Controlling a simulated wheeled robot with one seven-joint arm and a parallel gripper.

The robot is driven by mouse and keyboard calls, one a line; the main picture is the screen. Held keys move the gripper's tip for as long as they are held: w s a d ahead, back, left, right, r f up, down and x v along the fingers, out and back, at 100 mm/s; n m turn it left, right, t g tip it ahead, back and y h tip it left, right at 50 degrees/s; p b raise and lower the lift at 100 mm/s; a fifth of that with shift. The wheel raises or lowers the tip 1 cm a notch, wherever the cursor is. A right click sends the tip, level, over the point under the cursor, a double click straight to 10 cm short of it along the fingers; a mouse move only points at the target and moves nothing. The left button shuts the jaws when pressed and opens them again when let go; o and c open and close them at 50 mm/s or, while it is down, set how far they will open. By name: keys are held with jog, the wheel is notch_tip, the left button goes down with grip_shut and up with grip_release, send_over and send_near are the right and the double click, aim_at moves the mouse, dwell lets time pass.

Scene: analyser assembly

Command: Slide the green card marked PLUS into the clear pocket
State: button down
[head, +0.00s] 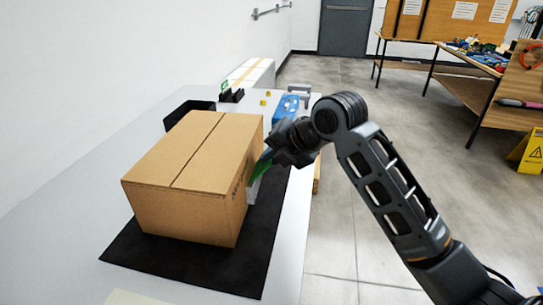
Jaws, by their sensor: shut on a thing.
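My gripper (268,154) is at the right side of the large cardboard box (185,205), shut on the green card (260,169). The card slants down beside the box's right face. A pale strip (253,190) shows just below the card against that face; it may be the clear pocket. I cannot tell whether the card's lower edge is inside it, above it or in front of it. The PLUS mark is not readable from here. The gripper's wrist hides part of the card's upper end and the fingers.
The box stands on a black mat (135,262) on a pale table (80,210). Behind it are a black bin (180,115), a blue object (287,106), small yellow pieces (264,97) and a long white box (250,74). The floor right of the table is open.

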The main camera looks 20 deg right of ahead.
jog(key=shift+w+a+f+b, duration=0.1)
jog(key=shift+a+f+b, duration=0.1)
jog(key=shift+f+b, duration=0.75)
dwell(0.9)
jog(key=c, duration=1.2)
grip_release()
jog(key=d+r+p, duration=0.1)
jog(key=s+d+r+p, duration=0.1)
jog(key=r, duration=0.1)
jog(key=s+d+r, duration=0.1)
jog(key=r, duration=0.1)
jog(key=shift+s+d+r+p, duration=0.2)
jog(key=shift+s+d+p, duration=0.05)
jog(key=shift+d+p, duration=0.15)
jog(key=shift+c, duration=0.2)
